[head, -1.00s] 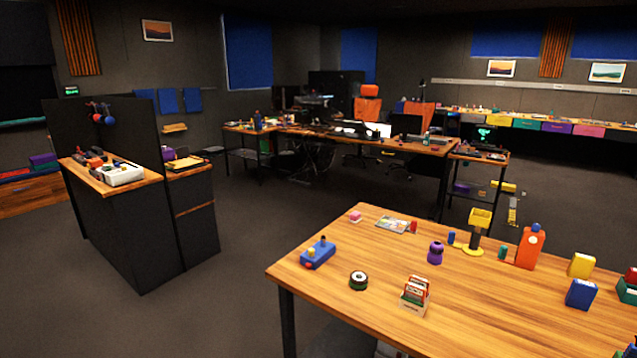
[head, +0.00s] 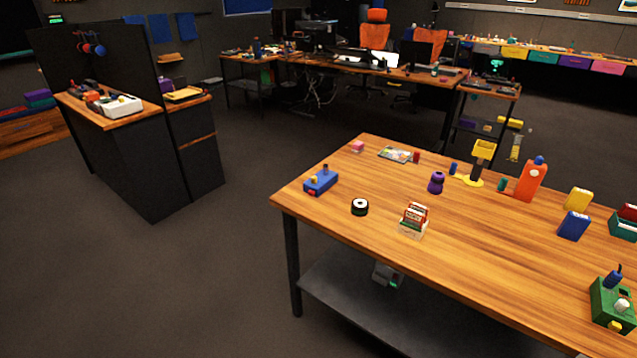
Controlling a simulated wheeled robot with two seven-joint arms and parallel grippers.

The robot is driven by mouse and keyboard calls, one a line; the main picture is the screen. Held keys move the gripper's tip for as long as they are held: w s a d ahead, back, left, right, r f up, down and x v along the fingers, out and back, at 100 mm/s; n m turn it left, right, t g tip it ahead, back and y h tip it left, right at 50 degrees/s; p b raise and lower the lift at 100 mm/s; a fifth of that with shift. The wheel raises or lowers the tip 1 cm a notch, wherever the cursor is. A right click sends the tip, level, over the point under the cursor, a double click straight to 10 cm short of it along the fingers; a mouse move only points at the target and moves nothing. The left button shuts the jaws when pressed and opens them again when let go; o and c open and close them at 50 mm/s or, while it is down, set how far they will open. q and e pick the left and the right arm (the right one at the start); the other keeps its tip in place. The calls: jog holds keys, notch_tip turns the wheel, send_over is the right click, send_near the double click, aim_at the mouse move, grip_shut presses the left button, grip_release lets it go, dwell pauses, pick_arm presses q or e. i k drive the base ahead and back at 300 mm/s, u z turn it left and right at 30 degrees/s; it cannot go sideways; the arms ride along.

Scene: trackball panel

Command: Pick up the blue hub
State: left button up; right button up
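A low blue box (head: 318,183) with a dark knob, a yellow part and a red part lies near the left corner of the wooden table (head: 340,215). A plain upright blue block (head: 573,225) stands toward the right of the same table, in front of a yellow block. I cannot tell for certain which one is called the hub; nothing is touching either. Neither of my grippers is in view.
A black and white roll (head: 360,207), a card holder (head: 413,220), a purple object (head: 436,183), an orange bottle (head: 530,180) and a green box with a stick (head: 612,305) stand on the table. A dark cabinet (head: 140,165) is left. Floor between is clear.

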aim_at(326, 178)
jog(key=u, duration=2.1)
jog(key=i, duration=2.05)
jog(key=z, duration=3.1)
jog(key=k, duration=0.4)
jog(key=z, duration=0.2)
jog(key=i, duration=1.3)
